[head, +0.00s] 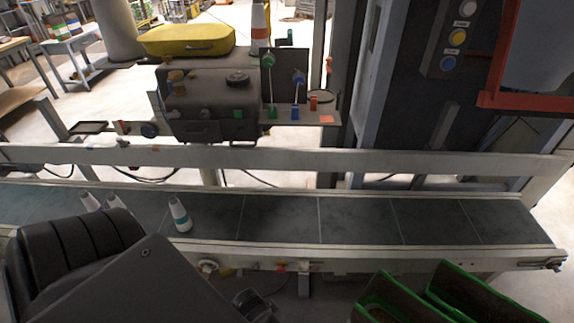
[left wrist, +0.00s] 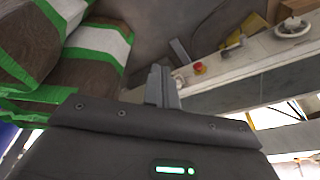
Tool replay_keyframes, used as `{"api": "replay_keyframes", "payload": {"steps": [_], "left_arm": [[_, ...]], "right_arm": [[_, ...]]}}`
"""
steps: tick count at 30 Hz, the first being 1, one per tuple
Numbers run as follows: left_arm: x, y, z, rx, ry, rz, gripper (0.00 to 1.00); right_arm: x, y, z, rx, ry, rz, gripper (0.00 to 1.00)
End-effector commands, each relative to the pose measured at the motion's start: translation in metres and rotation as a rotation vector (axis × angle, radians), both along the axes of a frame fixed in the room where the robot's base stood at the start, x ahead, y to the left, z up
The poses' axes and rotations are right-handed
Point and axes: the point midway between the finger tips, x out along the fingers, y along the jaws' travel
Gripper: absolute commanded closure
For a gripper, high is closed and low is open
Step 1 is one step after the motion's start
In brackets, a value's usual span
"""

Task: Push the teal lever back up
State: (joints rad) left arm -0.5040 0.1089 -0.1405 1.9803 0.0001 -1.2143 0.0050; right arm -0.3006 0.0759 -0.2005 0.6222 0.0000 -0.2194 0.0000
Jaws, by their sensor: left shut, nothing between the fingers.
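A small shelf panel (head: 328,117) beyond the conveyor carries levers. A teal-green knob (head: 267,60) tops a thin rod that rises above a green base (head: 272,112). Beside it on the right is a blue-knobbed lever (head: 299,78) over a blue base. Which way the teal lever is set is too small to tell. My left gripper (left wrist: 164,88) is shut and empty in the left wrist view, near the conveyor's front side. In the head view my left arm fills the lower left, well short of the levers. My right gripper is not in view.
Green-edged brown bags (head: 395,300) are at the lower right. A yellow case (head: 187,39) tops the machine.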

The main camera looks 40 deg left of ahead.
Motion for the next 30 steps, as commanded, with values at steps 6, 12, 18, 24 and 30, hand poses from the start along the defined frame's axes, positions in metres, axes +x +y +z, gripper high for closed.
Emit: {"api": "replay_keyframes", "payload": {"steps": [6,12,18,24,30], "left_arm": [[0.030,0.009,0.105,-0.038,-0.118,0.147,1.00],[0.103,0.036,0.185,-0.212,-0.357,0.581,1.00],[0.182,0.071,0.256,-0.530,-0.607,1.039,1.00],[0.265,0.125,0.365,-1.189,-0.863,1.561,1.00],[0.304,0.182,0.476,-2.065,-0.899,1.844,1.00]], "right_arm": [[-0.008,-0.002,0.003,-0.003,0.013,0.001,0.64],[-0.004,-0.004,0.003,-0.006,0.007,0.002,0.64],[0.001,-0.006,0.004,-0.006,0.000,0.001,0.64],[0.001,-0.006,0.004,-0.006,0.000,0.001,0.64],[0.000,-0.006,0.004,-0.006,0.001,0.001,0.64]]}}
